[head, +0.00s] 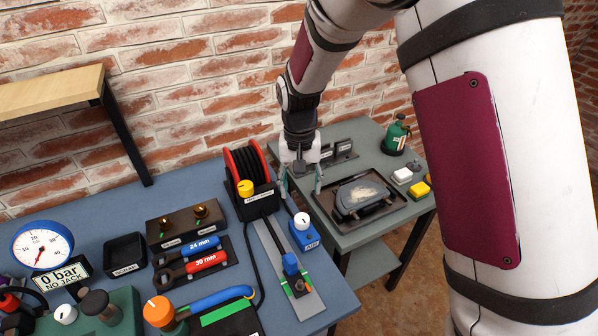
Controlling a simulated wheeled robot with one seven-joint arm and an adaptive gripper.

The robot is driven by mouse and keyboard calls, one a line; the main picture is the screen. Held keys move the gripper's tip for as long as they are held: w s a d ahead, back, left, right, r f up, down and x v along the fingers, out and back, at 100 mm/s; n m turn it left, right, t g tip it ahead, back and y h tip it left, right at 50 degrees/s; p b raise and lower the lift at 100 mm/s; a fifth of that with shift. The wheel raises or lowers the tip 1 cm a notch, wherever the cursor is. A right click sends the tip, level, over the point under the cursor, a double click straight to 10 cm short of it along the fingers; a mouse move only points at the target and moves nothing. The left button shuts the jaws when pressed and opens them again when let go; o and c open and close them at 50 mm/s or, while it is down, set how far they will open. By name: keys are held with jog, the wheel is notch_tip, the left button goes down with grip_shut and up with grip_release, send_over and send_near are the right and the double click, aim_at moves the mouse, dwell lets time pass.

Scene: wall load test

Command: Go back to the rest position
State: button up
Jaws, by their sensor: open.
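My gripper (301,186) hangs from my arm near the middle of the head view, pointing down. Its two fingers are spread apart with nothing seen between them. It is over the gap where the blue bench (100,215) meets the smaller grey-green table (375,155). A black reel with red rims (246,170) is just left of it. A dark tray (385,205) holding a dark block with a pale, dusty top (362,193) is to its right.
The blue bench carries a gauge (42,245), two wrenches (200,256), an empty black bin (124,252) and a metal rail with a blue slider (291,264). A wooden shelf (50,92) juts from the brick wall.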

jog(key=shift+r, duration=0.1)
jog(key=s+d+r+t, duration=0.2)
jog(key=s+d+r, duration=0.5)
jog(key=r, duration=0.4)
jog(key=s+d+r+t, duration=0.2)
jog(key=s+d+r, duration=0.3)
jog(key=s+r, duration=0.45)
jog(key=s+d+r+n+t, duration=0.1)
jog(key=s+d+r, duration=0.1)
jog(key=s, duration=0.7)
jog(key=shift+d, duration=0.45)
